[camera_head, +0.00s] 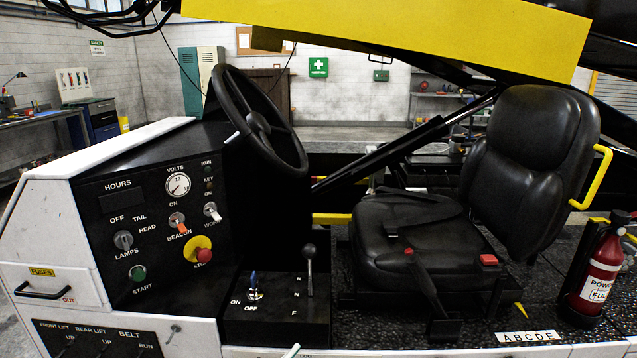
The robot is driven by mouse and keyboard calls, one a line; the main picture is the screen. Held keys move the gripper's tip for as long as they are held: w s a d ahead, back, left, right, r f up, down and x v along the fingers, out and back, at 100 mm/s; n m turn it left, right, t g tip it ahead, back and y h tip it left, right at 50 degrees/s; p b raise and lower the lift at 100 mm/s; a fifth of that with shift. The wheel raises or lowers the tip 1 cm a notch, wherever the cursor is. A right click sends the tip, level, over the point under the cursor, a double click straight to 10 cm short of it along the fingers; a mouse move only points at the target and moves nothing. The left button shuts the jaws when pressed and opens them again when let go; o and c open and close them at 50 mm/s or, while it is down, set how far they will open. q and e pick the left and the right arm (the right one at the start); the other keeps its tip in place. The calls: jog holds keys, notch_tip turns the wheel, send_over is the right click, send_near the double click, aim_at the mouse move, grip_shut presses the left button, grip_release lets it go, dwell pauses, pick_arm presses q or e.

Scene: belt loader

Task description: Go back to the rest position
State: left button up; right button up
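Neither of my grippers shows in the head view, and no part of either arm can be made out for sure. In front of me is the belt loader's cab. Its black dashboard panel (150,225) is at the left, with a voltmeter (178,184), toggle switches and a red and yellow stop button (202,252). The black steering wheel (258,124) stands tilted above the panel. The gear lever (309,262) stands upright on a black box right of the panel. The black seat (420,240) is empty.
A yellow beam (400,35) crosses overhead. A red fire extinguisher (600,270) stands at the right, near a yellow grab handle (597,178). A white drawer front (50,285) with a black handle is at the lower left. A workbench (40,120) and lockers (200,75) stand behind.

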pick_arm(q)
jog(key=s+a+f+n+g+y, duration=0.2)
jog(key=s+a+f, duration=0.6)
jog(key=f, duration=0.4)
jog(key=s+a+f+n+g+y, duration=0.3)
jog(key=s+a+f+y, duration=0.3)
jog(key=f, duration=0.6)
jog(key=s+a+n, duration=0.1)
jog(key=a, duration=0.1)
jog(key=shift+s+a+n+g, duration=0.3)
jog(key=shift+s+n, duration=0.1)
